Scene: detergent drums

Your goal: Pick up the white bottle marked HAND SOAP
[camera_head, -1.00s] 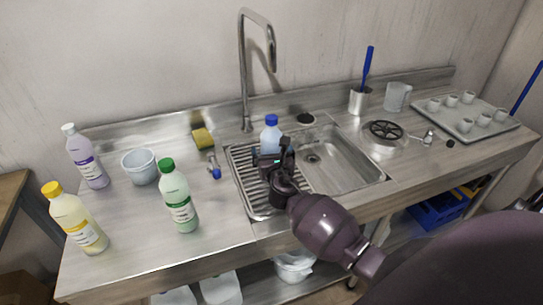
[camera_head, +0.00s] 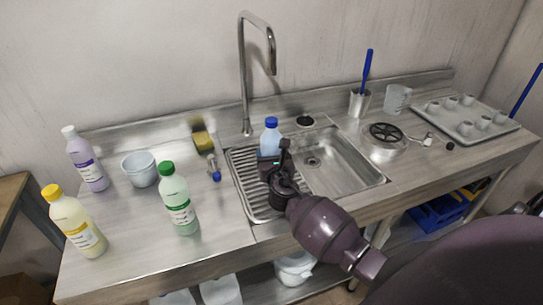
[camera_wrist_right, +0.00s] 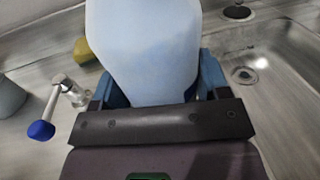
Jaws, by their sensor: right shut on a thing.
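A white bottle (camera_head: 270,140) with a blue cap stands upright over the ribbed drainer at the left of the sink. Its label is not readable from here, so I cannot confirm the HAND SOAP marking. My right gripper (camera_head: 272,160) is shut on this bottle from the front, and my gripper hides its lower part. In the right wrist view the pale bottle (camera_wrist_right: 145,50) fills the space between the blue fingers of my right gripper (camera_wrist_right: 155,88). I cannot tell whether its base touches the drainer. My left gripper is not in view.
Green-capped (camera_head: 178,205), yellow-capped (camera_head: 75,222) and purple (camera_head: 86,160) bottles stand left on the counter, with a pale bucket (camera_head: 140,168). A tall faucet (camera_head: 243,80) rises behind the drainer. The sink basin (camera_head: 340,170) is empty. A tray (camera_head: 465,130) of cups is far right.

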